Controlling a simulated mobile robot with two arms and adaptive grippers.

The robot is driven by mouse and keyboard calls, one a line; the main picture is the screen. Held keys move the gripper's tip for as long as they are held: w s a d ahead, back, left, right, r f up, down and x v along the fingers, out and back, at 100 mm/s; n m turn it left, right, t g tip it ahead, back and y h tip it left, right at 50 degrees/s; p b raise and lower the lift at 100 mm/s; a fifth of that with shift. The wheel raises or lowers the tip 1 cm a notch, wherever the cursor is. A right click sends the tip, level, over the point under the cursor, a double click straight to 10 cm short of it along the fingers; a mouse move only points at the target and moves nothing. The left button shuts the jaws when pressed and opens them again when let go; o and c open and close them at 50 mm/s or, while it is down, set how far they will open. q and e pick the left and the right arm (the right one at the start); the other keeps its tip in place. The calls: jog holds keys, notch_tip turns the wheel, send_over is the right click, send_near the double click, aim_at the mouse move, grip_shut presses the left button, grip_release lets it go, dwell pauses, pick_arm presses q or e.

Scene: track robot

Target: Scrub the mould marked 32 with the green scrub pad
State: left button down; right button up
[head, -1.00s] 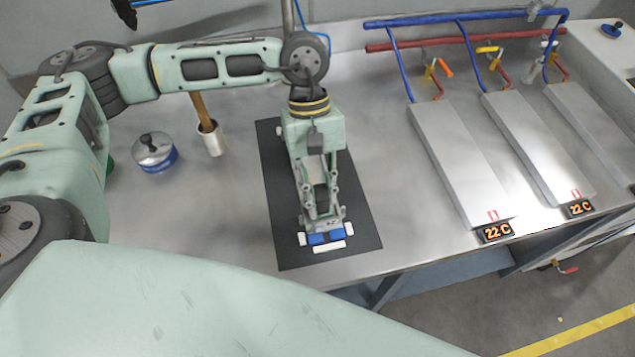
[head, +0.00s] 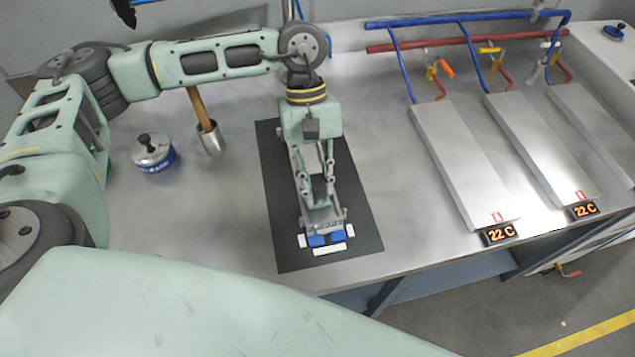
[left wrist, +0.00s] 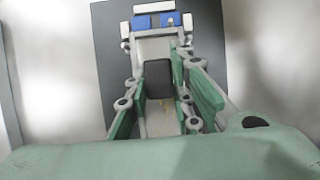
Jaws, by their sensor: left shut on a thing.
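My left gripper (head: 325,232) points down over a black mat (head: 352,205) on the steel bench. It is shut on a small blue and white thing (head: 318,240) near the mat's front end. The left wrist view also shows this blue and white thing (left wrist: 142,22) at the fingertips. I cannot tell whether it touches the mat. I cannot make out a green scrub pad; the underside of the held thing is hidden. Long grey metal slabs (head: 462,165) lie at the right, with orange displays (head: 499,235) that read 22 C. I read no 32 anywhere. My right gripper is not in view.
A blue-and-metal pot with a black knob (head: 153,152) and a metal cup (head: 212,139) with a wooden handle stand left of the mat. Blue and red pipes (head: 465,40) with valves run behind the slabs. The bench between mat and slabs is clear.

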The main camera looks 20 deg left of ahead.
pick_arm(q)
jog(key=shift+w, duration=0.1)
jog(key=shift+w+a+f+b, duration=0.25)
jog(key=shift+w+a+b, duration=0.35)
jog(key=shift+w+b, duration=0.2)
jog(key=shift+w+a+r, duration=0.1)
jog(key=shift+w+a+b, duration=0.5)
jog(key=shift+w+a, duration=0.15)
jog(key=shift+w, duration=0.15)
jog(key=shift+w+a, duration=0.2)
jog(key=shift+w, duration=0.1)
jog(key=shift+w+a+f+b, duration=0.2)
jog(key=shift+w+a+b, duration=0.4)
jog(key=shift+w+b, duration=0.2)
jog(key=shift+w+a+r, duration=0.1)
jog(key=shift+w+a, duration=0.05)
jog(key=shift+w, duration=0.1)
